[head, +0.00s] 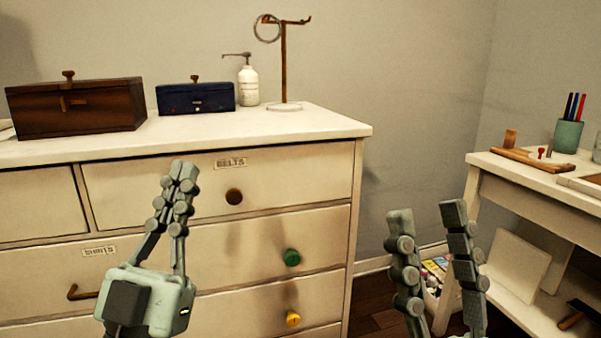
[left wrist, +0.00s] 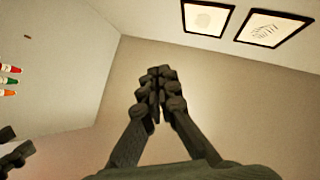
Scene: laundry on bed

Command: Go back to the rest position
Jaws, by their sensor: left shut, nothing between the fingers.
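My left gripper (head: 184,172) is raised in front of the white dresser (head: 225,255) in the head view, fingers pointing up. Its fingers are together with nothing between them; the left wrist view (left wrist: 160,75) also shows the fingertips meeting. My right gripper (head: 427,212) is at the lower right of the head view, to the right of the dresser. Its two fingers stand upright and apart, with nothing seen between them.
On the dresser top are a brown wooden box (head: 78,108), a blue box (head: 195,97), a pump bottle (head: 249,82) and a hook stand (head: 285,70). A white desk (head: 535,172) stands at right, with a pen cup (head: 567,135). A filled bin (head: 434,275) sits behind my right gripper.

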